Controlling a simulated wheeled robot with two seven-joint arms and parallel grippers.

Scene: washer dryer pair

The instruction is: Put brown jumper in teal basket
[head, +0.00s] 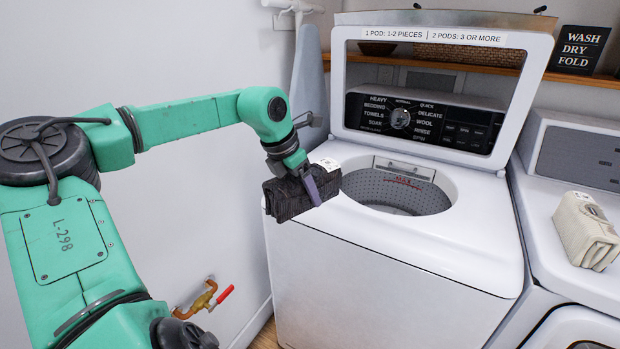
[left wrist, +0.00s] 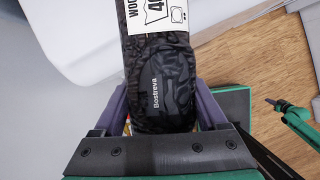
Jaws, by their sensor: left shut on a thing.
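My left gripper (head: 304,188) is shut on a dark folded garment (head: 287,199) and holds it at the front left top edge of the open washer. The garment looks blackish brown, with a mottled pattern in the left wrist view (left wrist: 158,85). It has a white care label and the word "Bostreva". Purple fingers stand on both sides of it. I cannot clearly tell whether it touches the washer top. No teal basket shows in the head view. A teal-green edge (left wrist: 236,101) shows below the gripper in the left wrist view; I cannot tell what it is.
The washer (head: 395,275) has its lid (head: 338,85) raised, and its drum (head: 400,190) looks empty where visible. A folded cream garment (head: 585,232) lies on the dryer (head: 550,190) at right. A brass valve with red handle (head: 222,295) juts from the left wall. Wooden floor (left wrist: 275,55) shows at right.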

